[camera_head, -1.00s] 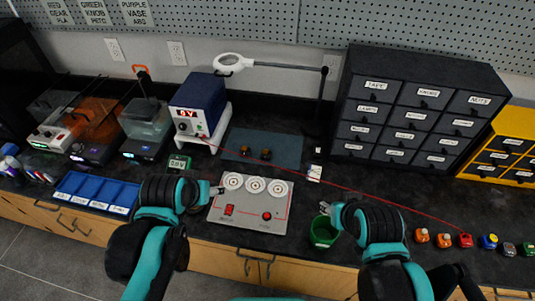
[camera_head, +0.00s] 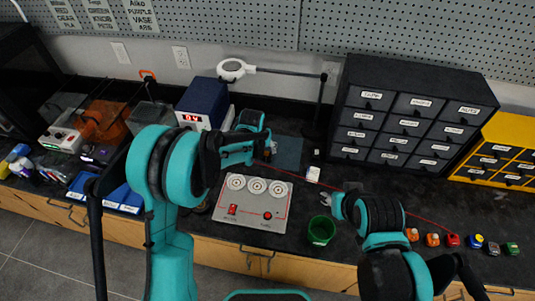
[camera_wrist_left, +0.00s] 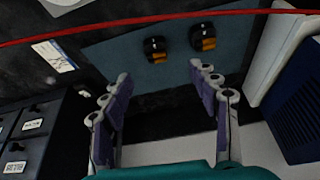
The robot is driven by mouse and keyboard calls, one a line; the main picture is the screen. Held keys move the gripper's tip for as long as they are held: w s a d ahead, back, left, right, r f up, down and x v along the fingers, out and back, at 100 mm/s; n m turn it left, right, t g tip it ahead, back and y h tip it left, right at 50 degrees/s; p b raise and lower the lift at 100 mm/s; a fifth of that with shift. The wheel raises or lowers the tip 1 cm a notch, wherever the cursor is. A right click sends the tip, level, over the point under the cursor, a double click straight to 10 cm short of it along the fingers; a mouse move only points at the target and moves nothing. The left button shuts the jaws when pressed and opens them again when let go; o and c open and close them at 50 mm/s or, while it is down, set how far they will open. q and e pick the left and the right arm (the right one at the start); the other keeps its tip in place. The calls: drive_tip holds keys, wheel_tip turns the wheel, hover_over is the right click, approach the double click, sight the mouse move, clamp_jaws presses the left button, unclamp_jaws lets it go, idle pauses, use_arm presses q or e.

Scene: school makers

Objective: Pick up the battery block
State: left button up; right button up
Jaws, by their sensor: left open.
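Two small black-and-orange blocks lie on a blue-grey mat (camera_head: 288,152) in the left wrist view, a left one (camera_wrist_left: 156,49) and a right one (camera_wrist_left: 203,38). I cannot tell from labels which is the battery block. My left gripper (camera_wrist_left: 160,76) is open and empty, its fingers pointing toward the two blocks without touching them. In the head view the left arm reaches over the mat and mostly hides the blocks. My right gripper (camera_head: 326,199) is beside a green cup (camera_head: 321,231); its jaw state is unclear.
A red wire crosses the mat area from the blue power supply (camera_head: 201,101) toward the right. A grey panel with three round dials (camera_head: 252,203) lies in front. A dark drawer cabinet (camera_head: 405,115) stands behind right. Small coloured blocks (camera_head: 432,240) line the right front.

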sight(267, 154)
use_arm(q)
drive_tip(key=x, duration=0.3)
drive_tip(key=b+x, duration=0.1)
drive_tip(key=x, duration=0.2)
drive_tip(key=b+x, duration=0.1)
drive_tip(key=x, duration=0.2)
drive_tip(key=shift+w+d+f, duration=0.1)
drive_tip(key=shift+d, duration=0.3)
drive_tip(key=shift+c, duration=0.4)
drive_tip(key=c, duration=1.2)
